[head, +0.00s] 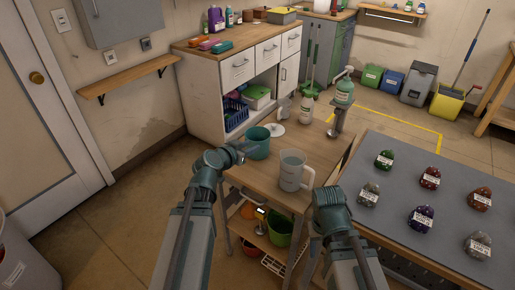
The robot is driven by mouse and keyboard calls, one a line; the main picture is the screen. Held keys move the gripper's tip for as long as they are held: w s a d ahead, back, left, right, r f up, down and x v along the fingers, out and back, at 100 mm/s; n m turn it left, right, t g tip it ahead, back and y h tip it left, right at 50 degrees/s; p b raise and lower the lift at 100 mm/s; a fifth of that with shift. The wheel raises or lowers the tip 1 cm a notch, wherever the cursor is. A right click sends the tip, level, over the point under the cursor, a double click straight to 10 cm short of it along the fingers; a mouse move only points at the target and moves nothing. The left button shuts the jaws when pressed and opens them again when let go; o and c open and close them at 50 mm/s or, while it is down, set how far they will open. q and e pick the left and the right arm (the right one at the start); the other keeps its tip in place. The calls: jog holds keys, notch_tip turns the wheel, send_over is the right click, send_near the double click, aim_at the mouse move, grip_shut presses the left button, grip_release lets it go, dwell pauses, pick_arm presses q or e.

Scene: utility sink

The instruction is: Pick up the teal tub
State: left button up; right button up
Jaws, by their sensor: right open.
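The teal tub (258,146) stands upright on the wooden table (262,183), left of a clear grey pitcher (291,171). My left gripper (240,150) is at the tub's left side, at rim height. Its fingers are too small and dark to show whether they are shut on the tub wall.
A grey table (400,205) with several labelled stones is at right. An orange bucket and a green bucket (279,228) stand on the lower shelf.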

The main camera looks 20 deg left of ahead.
aim_at(268, 139)
pick_arm(q)
jog(key=b+x, duration=0.5)
jog(key=x, duration=0.8)
jog(key=shift+w+f, duration=0.2)
jog(key=shift+f, duration=0.05)
jog(key=shift+s, duration=0.1)
jog(key=shift+d, duration=0.1)
grip_shut()
dwell(0.8)
